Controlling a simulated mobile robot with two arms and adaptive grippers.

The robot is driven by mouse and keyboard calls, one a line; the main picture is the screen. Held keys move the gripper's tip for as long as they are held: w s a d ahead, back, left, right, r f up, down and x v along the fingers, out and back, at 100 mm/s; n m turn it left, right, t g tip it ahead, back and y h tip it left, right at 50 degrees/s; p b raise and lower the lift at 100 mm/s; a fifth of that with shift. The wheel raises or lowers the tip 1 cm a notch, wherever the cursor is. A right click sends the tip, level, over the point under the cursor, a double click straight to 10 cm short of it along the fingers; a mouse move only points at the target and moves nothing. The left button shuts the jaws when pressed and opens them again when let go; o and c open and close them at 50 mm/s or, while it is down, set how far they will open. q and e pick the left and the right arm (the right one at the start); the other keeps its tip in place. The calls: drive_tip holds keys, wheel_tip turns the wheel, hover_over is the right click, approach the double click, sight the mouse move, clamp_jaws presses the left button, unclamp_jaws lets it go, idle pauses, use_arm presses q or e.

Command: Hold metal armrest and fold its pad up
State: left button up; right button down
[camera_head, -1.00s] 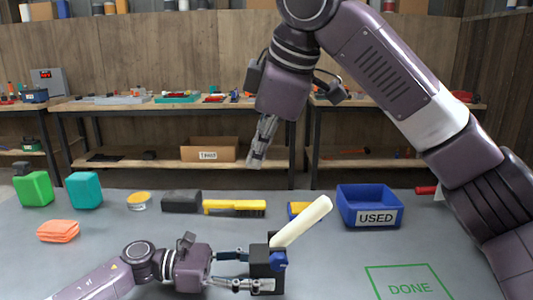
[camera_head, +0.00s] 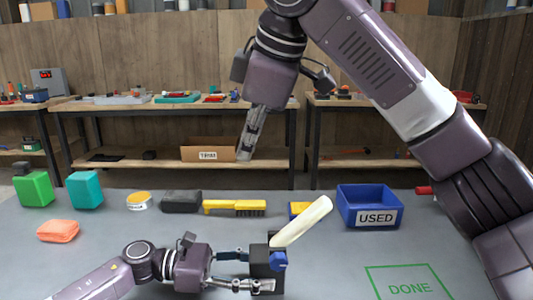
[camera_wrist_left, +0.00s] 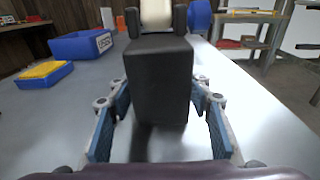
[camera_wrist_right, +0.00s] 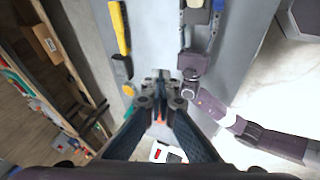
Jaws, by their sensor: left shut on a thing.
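The armrest has a black body (camera_head: 259,269), a blue knob (camera_head: 279,261) and a cream pad (camera_head: 302,222). The pad slants up and to the right from the body. In the left wrist view, the black body (camera_wrist_left: 158,80) fills the space between the fingers, with part of the pad (camera_wrist_left: 157,14) behind it. My left gripper (camera_head: 262,270) is shut on the black body. My right gripper (camera_head: 246,158) hangs above the far side of the table, up and left of the pad, apart from it. Its fingers (camera_wrist_right: 160,80) look closed together with nothing between them.
A blue bin marked USED (camera_head: 370,207) stands right of the pad. A yellow brush (camera_head: 235,207), a tin (camera_head: 139,201), green block (camera_head: 34,189), teal block (camera_head: 84,190) and orange cloth (camera_head: 58,231) lie leftward. The green DONE outline (camera_head: 409,289) is empty at front right.

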drive_tip(key=shift+a+r, duration=0.35)
drive_tip(key=shift+a, duration=0.05)
drive_tip(key=c, duration=1.4)
unclamp_jaws()
drive_tip(key=v, duration=0.6)
drive_tip(key=shift+c, duration=0.3)
